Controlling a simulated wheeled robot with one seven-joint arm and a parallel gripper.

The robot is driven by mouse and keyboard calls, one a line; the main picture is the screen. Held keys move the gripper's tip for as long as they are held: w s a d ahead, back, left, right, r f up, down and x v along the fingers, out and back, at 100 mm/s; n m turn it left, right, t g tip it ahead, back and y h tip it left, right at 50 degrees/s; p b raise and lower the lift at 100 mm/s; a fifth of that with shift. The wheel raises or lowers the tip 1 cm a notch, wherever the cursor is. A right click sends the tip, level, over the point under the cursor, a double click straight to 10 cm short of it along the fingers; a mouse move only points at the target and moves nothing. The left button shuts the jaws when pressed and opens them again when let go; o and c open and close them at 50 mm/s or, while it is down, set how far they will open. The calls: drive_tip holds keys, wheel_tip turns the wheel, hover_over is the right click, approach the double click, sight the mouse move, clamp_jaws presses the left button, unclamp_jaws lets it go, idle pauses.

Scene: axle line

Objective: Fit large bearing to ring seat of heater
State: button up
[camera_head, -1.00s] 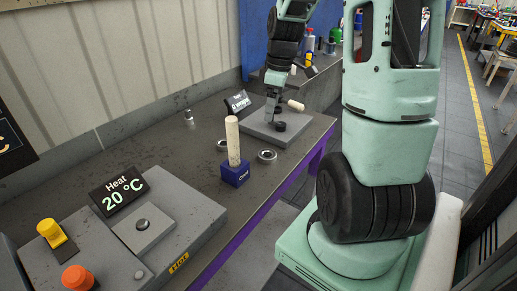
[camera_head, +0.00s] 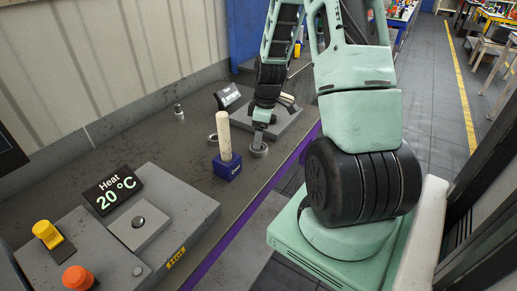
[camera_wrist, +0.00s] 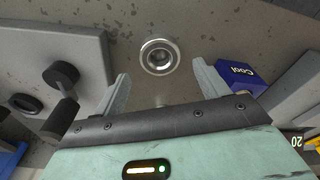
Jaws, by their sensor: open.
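A metal bearing ring (camera_head: 259,151) lies flat on the bench under my gripper (camera_head: 261,136). In the wrist view this bearing (camera_wrist: 159,57) lies just ahead of the two spread fingertips, roughly centred between them. My gripper is open and empty. A second ring (camera_head: 212,139) lies just behind the cream post; I cannot tell its size against the first. The heater (camera_head: 194,211) stands at the front left, with a raised square plate carrying a small dark round seat (camera_head: 138,221). Its display (camera_head: 114,188) reads Heat 20 °C.
A blue Cool block (camera_head: 227,168) with an upright cream post (camera_head: 224,135) stands close left of my gripper. A grey plate (camera_wrist: 45,50) with dark round parts lies on the other side. A small metal piece (camera_head: 179,112) stands near the wall. Yellow and orange knobs (camera_head: 76,277) are front left.

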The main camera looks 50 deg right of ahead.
drive_tip(key=shift+w+a+f+p, duration=0.15)
drive_tip(key=shift+f+p, duration=0.45)
drive_tip(key=shift+f, duration=1.7)
drive_tip(key=c, duration=1.2)
